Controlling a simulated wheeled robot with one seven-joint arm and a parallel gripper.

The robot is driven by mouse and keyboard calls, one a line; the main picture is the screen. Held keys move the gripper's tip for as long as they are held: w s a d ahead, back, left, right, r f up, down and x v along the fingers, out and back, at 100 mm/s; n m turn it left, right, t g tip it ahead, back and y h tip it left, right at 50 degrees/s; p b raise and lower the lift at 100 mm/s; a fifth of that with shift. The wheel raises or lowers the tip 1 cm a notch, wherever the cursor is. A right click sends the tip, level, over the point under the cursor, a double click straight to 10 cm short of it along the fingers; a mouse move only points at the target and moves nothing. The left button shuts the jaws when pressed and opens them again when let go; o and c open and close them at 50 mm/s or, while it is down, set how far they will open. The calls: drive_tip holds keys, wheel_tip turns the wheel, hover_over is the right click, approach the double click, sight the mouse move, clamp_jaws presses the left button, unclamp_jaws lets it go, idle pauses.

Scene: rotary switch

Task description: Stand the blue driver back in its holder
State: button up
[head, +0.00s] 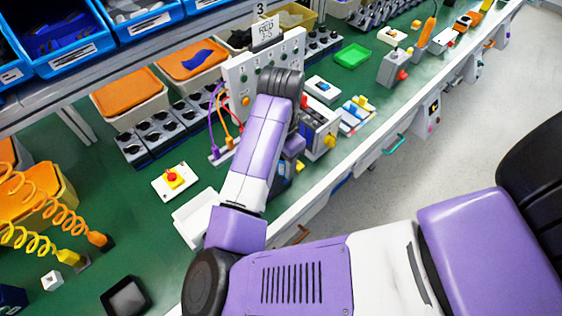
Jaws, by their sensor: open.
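I cannot clearly make out the blue driver. A white block with blue and yellow pieces (355,114) sits near the front bench edge, right of my arm. I cannot tell whether any blue piece there is the driver or whether the block is its holder. Another small patch of blue and yellow shows just past my forearm and is mostly covered by it. My arm reaches from the lower right up over the bench to the tall panel. My forearm and wrist hide my gripper and whatever is at it.
A tall white panel (238,77) with a numbered sign stands behind my wrist. A box with a yellow knob (329,141) stands close at its right. A red-button plate (173,179), a white tray (193,222) and coiled cables (52,212) lie left. Open green bench (130,215) shows between them.

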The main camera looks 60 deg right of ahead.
drive_tip(key=shift+r, duration=3.9)
